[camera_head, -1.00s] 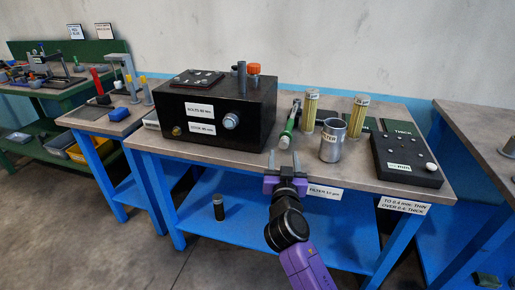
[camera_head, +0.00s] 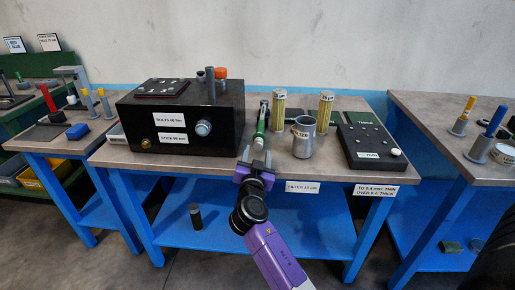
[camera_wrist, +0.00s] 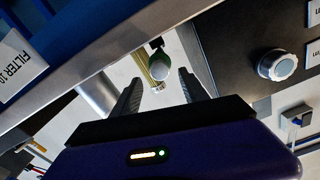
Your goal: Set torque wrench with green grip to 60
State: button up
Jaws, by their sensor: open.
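The torque wrench with the green grip (camera_head: 261,124) lies on the bench top, right of the black box, its grip end toward the bench's front edge. In the wrist view the rounded grip end (camera_wrist: 159,68) shows just beyond the space between my fingers. My gripper (camera_head: 256,156) is open and empty at the front edge, just in front of that end; its two dark fingers also show in the wrist view (camera_wrist: 158,88). The scale on the wrench is too small to read. The black box (camera_head: 228,123) bears a label reading BOLTS 60 Nm (camera_head: 171,119).
Right of the wrench stand a metal FILTER cup (camera_head: 303,143), two yellow filter cartridges (camera_head: 279,112) and a dark plate (camera_head: 369,150). The black box, with a round knob (camera_head: 203,128), stands close on the left. A dark cylinder (camera_head: 196,216) stands on the lower shelf.

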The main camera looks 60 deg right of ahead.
aim_at(258, 146)
jog(key=shift+x, duration=1.8)
grip_shut()
